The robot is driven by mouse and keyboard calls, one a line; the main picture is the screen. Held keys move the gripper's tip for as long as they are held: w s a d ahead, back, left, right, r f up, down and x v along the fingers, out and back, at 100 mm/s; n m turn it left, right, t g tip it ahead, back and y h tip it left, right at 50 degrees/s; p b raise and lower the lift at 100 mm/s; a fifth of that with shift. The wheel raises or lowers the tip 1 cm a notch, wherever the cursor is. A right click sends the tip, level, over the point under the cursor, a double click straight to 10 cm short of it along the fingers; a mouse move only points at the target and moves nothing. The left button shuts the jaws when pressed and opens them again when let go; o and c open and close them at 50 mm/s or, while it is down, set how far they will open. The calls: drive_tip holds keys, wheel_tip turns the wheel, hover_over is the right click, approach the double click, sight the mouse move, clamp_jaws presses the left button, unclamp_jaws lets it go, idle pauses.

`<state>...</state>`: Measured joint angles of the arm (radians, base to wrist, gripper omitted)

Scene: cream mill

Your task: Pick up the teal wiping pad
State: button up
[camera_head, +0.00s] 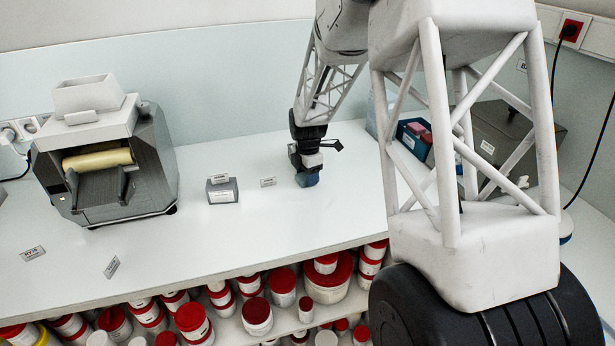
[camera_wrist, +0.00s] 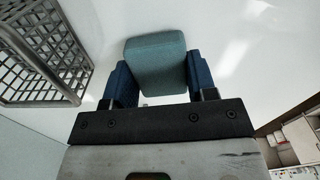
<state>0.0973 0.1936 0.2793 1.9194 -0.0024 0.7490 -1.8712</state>
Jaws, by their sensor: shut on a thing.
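The teal wiping pad (camera_wrist: 155,62) is a rounded block that sits between the two blue-padded fingers of my gripper (camera_wrist: 155,82) in the wrist view. The fingers press on its two sides. In the head view my gripper (camera_head: 307,178) points down over the white counter, right of the grey labelled block. There the pad shows only as a small dark blue-teal patch among the fingers. I cannot tell whether the pad touches the counter.
A roller mill (camera_head: 105,150) stands at the left of the counter (camera_head: 240,245). A grey block (camera_head: 222,191) and small label cards lie left of my gripper. A blue bin (camera_head: 412,140) with pink items is at the right. Red-lidded tubs fill the shelf below.

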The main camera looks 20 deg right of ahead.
wheel_tip(320, 180, up, 3)
drive_tip(key=shift+f, duration=0.1)
drive_tip(key=shift+s, duration=0.35)
drive_tip(key=s, duration=0.5)
drive_tip(key=s+a+r, duration=0.1)
drive_tip(key=s, duration=0.9)
drive_tip(key=shift+s+a+r, duration=0.1)
drive_tip(key=shift+a+r, duration=0.2)
drive_tip(key=shift+r, duration=0.05)
